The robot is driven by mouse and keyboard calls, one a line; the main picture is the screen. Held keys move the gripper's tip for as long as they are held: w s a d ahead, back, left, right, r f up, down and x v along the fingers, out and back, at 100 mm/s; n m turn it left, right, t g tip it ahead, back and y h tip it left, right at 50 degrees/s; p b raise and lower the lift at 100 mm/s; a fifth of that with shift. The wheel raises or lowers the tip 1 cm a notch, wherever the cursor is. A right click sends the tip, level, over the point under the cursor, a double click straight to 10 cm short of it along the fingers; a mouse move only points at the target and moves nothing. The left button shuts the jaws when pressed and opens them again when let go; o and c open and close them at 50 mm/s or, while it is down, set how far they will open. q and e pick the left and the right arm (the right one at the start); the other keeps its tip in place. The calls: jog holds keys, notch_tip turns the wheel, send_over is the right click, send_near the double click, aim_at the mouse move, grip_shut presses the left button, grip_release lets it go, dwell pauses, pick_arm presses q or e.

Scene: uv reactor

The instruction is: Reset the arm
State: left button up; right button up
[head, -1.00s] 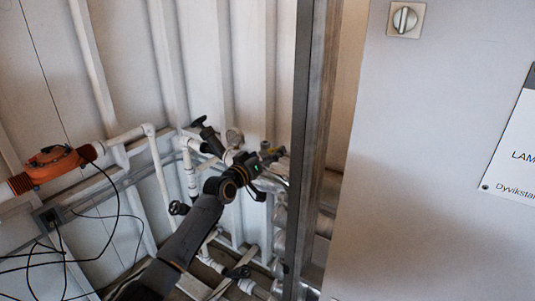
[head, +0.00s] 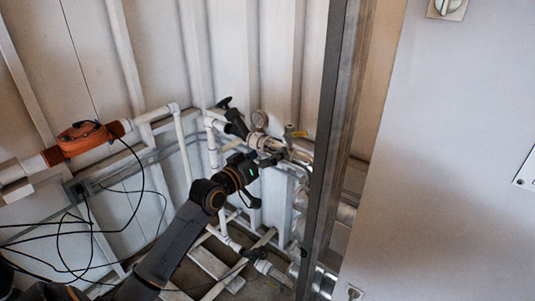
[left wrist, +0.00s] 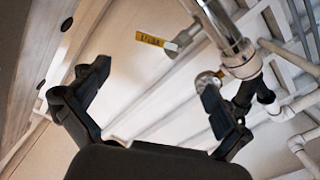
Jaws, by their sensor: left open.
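My left arm comes in from the lower left in the head view, and its black gripper (head: 268,160) is in front of the white pipework, below and left of a small valve with a yellow handle (head: 295,133). In the left wrist view the two fingers of the gripper (left wrist: 155,80) are spread wide with nothing between them. The yellow tag-like handle (left wrist: 149,39) shows beyond the fingers, apart from them, beside a shiny metal pipe (left wrist: 222,30). My right gripper is not in view.
A dark metal post (head: 329,150) and a grey cabinet (head: 450,150) stand to the right. An orange device (head: 84,138) and loose black cables (head: 70,240) are at left.

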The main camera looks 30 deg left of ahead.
pick_arm(q)
jog(key=shift+s, duration=0.1)
dwell(0.5)
jog(key=s+f+g+y+b, duration=0.1)
jog(key=s+f+g, duration=0.2)
jog(key=f, duration=1.4)
jog(key=s+f+g+y, duration=0.1)
jog(key=s+f+g, duration=0.2)
jog(key=f, duration=1.4)
jog(key=s+d+f+m+g, duration=0.1)
jog(key=s+d+f+g, duration=0.1)
jog(key=s+f, duration=0.7)
jog(key=s+d+f+m+g, duration=0.1)
jog(key=s+d+f+g, duration=0.2)
jog(key=s+f, duration=0.6)
jog(key=s+d+f+m+g, duration=0.1)
jog(key=s+f, duration=0.4)
jog(key=s, duration=0.5)
jog(key=s+d+f+m+g+b, duration=0.1)
jog(key=s+d+f, duration=0.4)
jog(key=s, duration=0.5)
jog(key=s+d+f+m+g, duration=0.3)
jog(key=s+f, duration=0.4)
jog(key=s, duration=0.3)
jog(key=shift+d+g+h, duration=0.4)
jog(key=shift+d+g, duration=0.1)
